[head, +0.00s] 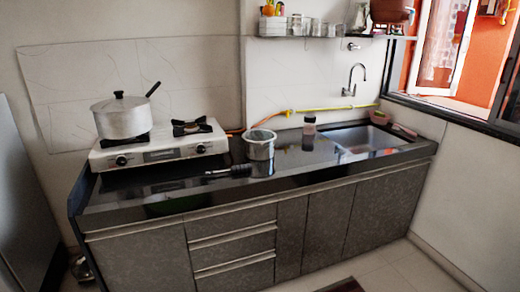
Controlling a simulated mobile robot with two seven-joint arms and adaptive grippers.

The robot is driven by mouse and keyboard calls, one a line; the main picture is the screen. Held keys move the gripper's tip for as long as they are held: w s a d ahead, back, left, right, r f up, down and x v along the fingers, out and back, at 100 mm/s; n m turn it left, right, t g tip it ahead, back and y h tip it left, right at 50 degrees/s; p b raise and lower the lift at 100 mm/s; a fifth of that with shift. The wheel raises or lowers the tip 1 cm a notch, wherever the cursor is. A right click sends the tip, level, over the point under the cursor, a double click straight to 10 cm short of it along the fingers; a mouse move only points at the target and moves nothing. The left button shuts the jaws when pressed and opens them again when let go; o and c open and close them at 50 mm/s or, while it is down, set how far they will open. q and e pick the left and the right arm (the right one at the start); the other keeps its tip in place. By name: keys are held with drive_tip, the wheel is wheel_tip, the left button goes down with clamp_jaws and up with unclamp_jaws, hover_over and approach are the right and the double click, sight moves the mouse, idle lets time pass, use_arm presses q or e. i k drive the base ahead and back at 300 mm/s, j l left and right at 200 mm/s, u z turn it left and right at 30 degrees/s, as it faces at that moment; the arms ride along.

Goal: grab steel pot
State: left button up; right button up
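A steel pot (122,119) with a lid and a black knob sits on the left burner of the white gas stove (160,151). A dark handle slants up to the right from behind it. A second, smaller open steel pot (260,150) stands on the black counter (120,195), right of the stove. I cannot tell which of the two is the task's steel pot. Neither of my grippers is in the head view.
A black-handled object (229,171) lies on the counter before the smaller pot. A dark-capped jar (309,125), a sink (365,139) and a tap (355,80) are to the right. A shelf (325,37) with glasses and a clay pot (391,11) hangs above. Floor shows in front.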

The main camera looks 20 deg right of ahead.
sight(259, 145)
drive_tip(key=i+z, duration=0.15)
drive_tip(key=z, duration=0.35)
drive_tip(key=i+z, duration=0.2)
drive_tip(key=z, duration=0.3)
drive_tip(key=i+j+z, duration=0.1)
drive_tip(key=z, duration=0.35)
drive_tip(key=i+j+z, duration=0.1)
drive_tip(key=j+z, duration=0.15)
drive_tip(key=z, duration=0.25)
